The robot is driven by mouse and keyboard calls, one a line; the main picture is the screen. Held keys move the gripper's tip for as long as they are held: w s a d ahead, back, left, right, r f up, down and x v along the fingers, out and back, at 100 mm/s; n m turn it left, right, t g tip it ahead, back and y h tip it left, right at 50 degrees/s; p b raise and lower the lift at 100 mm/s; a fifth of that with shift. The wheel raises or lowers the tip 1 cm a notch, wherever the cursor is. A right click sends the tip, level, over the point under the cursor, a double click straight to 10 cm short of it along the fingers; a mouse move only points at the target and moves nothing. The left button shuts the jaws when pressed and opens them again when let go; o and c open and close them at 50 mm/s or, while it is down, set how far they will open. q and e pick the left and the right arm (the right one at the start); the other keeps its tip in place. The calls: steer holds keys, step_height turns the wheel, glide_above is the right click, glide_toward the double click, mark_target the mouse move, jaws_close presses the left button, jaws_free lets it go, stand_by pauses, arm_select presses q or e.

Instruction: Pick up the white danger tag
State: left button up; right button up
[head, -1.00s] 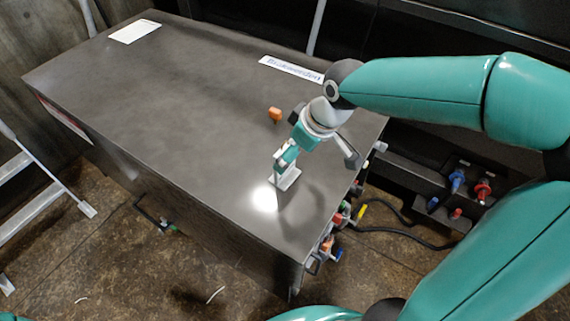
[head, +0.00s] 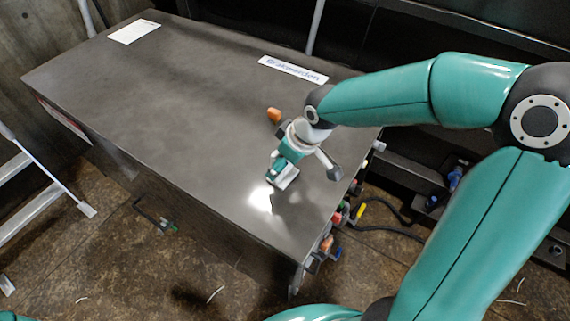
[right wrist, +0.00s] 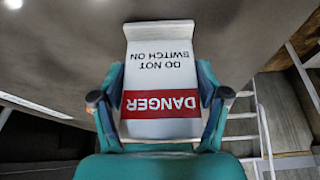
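The white danger tag (right wrist: 161,75) has a red band reading "DANGER" and the words "DO NOT SWITCH ON", upside down in the right wrist view. In the head view it is a small white piece (head: 287,178) on the dark cabinet top, partly hidden by my right gripper (head: 279,172). In the right wrist view the two fingers of my right gripper (right wrist: 161,97) are spread, one on each side of the tag. I cannot tell whether they touch its edges. My left gripper is not in view.
The dark cabinet top (head: 170,100) is mostly clear. A small orange item (head: 273,114) lies behind the gripper. A white lettered strip (head: 292,69) and a white sheet (head: 134,31) lie farther back. Coloured padlocks or handles (head: 338,224) hang at the right edge. A ladder (head: 40,195) stands left.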

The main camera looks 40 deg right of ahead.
steer(key=c, duration=0.5)
steer(key=shift+r, duration=0.15)
